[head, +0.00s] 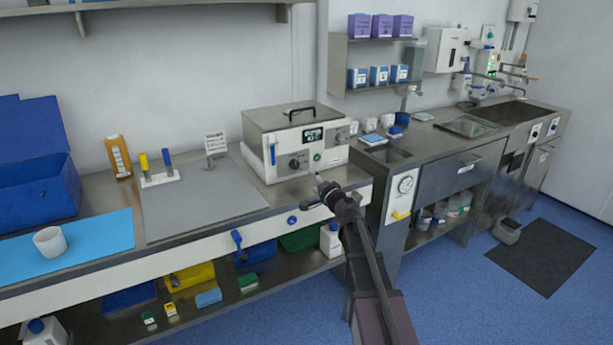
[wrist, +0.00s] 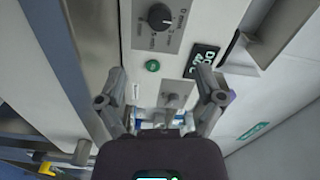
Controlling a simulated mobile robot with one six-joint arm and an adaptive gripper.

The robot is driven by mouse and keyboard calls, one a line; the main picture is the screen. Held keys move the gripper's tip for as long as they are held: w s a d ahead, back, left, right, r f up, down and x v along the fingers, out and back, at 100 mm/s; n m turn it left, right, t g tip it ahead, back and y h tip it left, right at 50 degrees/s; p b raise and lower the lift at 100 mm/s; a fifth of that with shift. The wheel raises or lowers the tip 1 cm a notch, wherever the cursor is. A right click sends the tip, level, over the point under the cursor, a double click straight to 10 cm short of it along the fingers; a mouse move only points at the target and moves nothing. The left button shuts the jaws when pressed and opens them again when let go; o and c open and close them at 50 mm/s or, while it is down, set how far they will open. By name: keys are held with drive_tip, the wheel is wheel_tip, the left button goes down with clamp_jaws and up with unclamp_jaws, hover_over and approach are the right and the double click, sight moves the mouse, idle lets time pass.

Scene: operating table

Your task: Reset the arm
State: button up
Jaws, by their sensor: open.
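My gripper (head: 322,188) is at the end of my arm, in front of the bench's front edge and near the metal box-shaped device (head: 296,143) with a lid handle, a display and a knob. In the wrist view my gripper (wrist: 161,82) has its two fingers spread apart with nothing between them. Beyond the fingers the wrist view shows the device's front panel (wrist: 178,65) with a dark knob, a green button and a display. I see no contact between the fingers and the device.
A grey mat (head: 205,200), a blue mat (head: 100,237) with a white cup (head: 50,241), and a blue bin (head: 38,190) are on the bench at left. A lower shelf holds a yellow bin (head: 190,277). A sink counter (head: 440,150) stands at right. Blue floor is open at right.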

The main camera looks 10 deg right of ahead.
drive_tip(key=s+a+f+n+g+y, duration=0.3)
drive_tip(key=s+a+f+n+g, duration=0.25)
drive_tip(key=s+a, duration=0.25)
drive_tip(key=s+f+n+g+h, duration=0.25)
drive_tip(key=s+f+g, duration=0.2)
drive_tip(key=s, duration=0.35)
drive_tip(key=s+f+n+g+h, duration=0.2)
drive_tip(key=s+f+n+g, duration=0.2)
drive_tip(key=s+f, duration=0.3)
drive_tip(key=s+d+g+h+p, duration=0.1)
drive_tip(key=s+d+g+h, duration=0.25)
drive_tip(key=s, duration=0.75)
wheel_tip(320, 180, up, 12)
drive_tip(key=p, duration=1.2)
drive_tip(key=shift+d+h+p, duration=0.2)
drive_tip(key=shift+h+p, duration=0.1)
